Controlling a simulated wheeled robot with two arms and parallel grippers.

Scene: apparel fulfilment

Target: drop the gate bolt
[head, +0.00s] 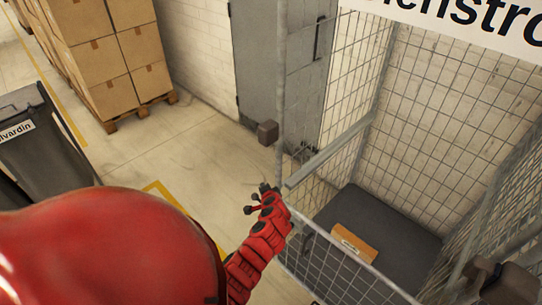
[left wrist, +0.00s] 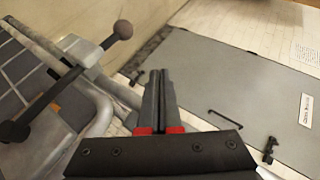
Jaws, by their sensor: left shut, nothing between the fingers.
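The gate bolt's dark bar handle (left wrist: 58,88), with a round knob at each end, shows at the left of the left wrist view, lying across grey rails. My left gripper is shut and empty at the top of the red wrist. In the left wrist view its fingertips (left wrist: 158,74) are right of the handle, with a gap in the picture; the depth between them is unclear. The wire-mesh gate (head: 345,268) is below and right of the gripper.
The mesh cage (head: 435,95) holds a dark platform (head: 365,212) with a brown parcel (head: 353,242). A grey bin (head: 50,140) and stacked cartons (head: 105,55) are left. Floor between is clear.

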